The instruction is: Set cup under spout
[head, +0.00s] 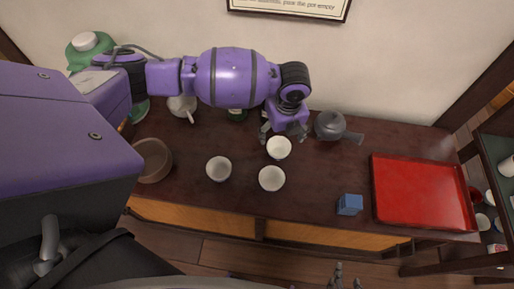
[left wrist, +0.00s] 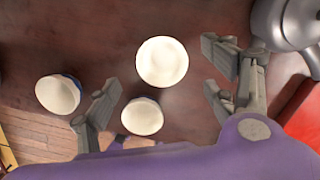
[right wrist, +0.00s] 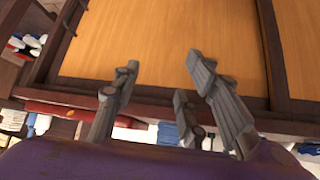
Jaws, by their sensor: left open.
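Three white cups stand on the dark table: one cup (head: 279,147) just below my left gripper, one in front of it (head: 271,178), and one to the left (head: 219,169). My left gripper (head: 284,133) is open and points down at the nearest cup. In the left wrist view that cup (left wrist: 162,62) lies between the spread fingers, with a clear gap each side; I see no contact. A grey pot (head: 330,126) with a stub pointing right stands beside the gripper. A white pot (head: 182,106) is partly behind my arm. My right gripper (right wrist: 158,85) is open and empty.
A red tray (head: 420,192) and a blue block (head: 349,205) are on the right. A brown round bowl (head: 153,160) is on the left. A green vessel with a white top (head: 88,42) is partly hidden by my arm. Table front between cups and block is clear.

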